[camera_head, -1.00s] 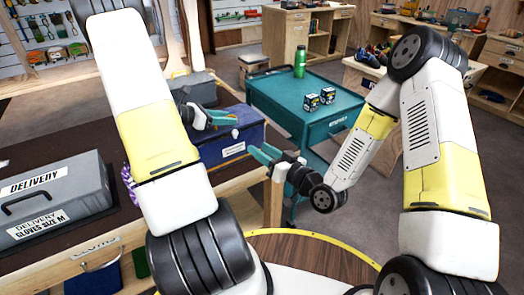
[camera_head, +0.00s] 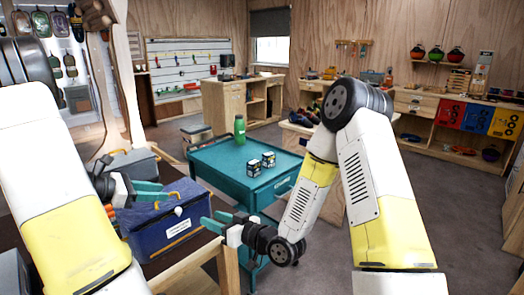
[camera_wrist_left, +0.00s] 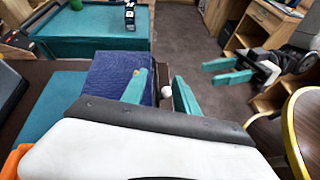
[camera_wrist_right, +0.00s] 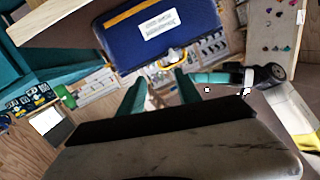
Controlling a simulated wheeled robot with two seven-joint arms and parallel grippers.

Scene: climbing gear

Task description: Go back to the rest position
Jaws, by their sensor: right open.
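My left gripper (camera_head: 137,189) has teal fingers and is held in front of the blue box in the head view. In the left wrist view its fingers (camera_wrist_left: 160,92) stand apart with a gap between them. My right gripper (camera_head: 222,222) is to the right of the blue box, above the floor between the table and the teal cart. In the right wrist view its fingers (camera_wrist_right: 160,95) are apart and empty. Both arms are raised and bent in front of me.
A blue box (camera_head: 160,222) with a white label stands on the dark-topped table. A teal cart (camera_head: 215,160) carries a green bottle (camera_head: 240,129) and two small boxes (camera_head: 260,164). Wooden benches line the back. Grey floor (camera_head: 330,255) shows at the right.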

